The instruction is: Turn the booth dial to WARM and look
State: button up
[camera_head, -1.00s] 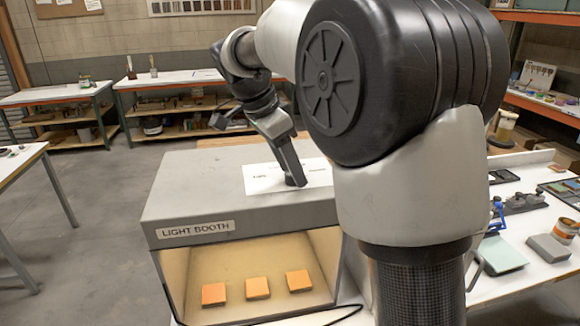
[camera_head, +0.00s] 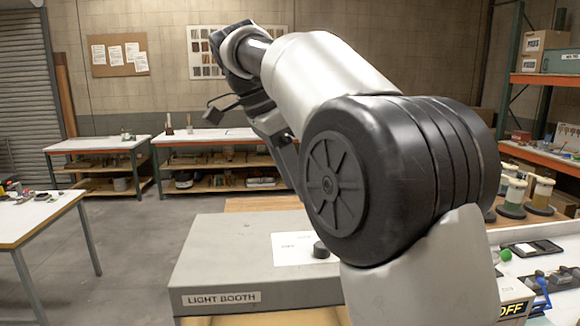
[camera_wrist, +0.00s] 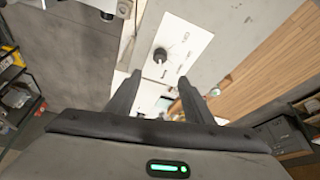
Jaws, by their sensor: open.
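The light booth (camera_head: 235,255) is a grey box with a "LIGHT BOOTH" label on its front. A white plate (camera_head: 290,246) lies on its top with a round black dial knob (camera_head: 321,250) at its right side, partly beside my arm. In the wrist view the knob (camera_wrist: 160,55) stands on the white plate (camera_wrist: 178,45); the plate's print is too small to read. My gripper (camera_wrist: 160,80) is open and empty, its fingers apart from the knob. In the head view my arm hides most of the gripper. The booth's inside is mostly out of view.
A wooden surface (camera_head: 262,203) lies behind the booth. A white-topped table (camera_head: 35,215) stands at left. The floor between is clear.

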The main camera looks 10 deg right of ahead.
jog(key=shift+v, duration=1.15)
jog(key=s+d+f+n+t+y, duration=0.1)
jog(key=s+d+f+n, duration=0.15)
jog(key=s+n, duration=0.2)
jog(key=s+d+f+n+t+y, duration=0.1)
jog(key=s+d+n, duration=0.2)
jog(key=s, duration=0.3)
jog(key=s+d+f+n+t+y, duration=0.1)
jog(key=s+f+n+t+y, duration=0.1)
jog(key=s+f+n, duration=0.5)
jog(key=s+f, duration=0.5)
jog(key=f, duration=0.2)
jog(key=shift+s+d+f+n+t, duration=0.2)
jog(key=shift+s+d+n+t, duration=0.1)
jog(key=shift+s+d+n, duration=0.1)
jog(key=shift+w+r, duration=0.1)
jog(key=shift+r, duration=0.05)
dwell(0.5)
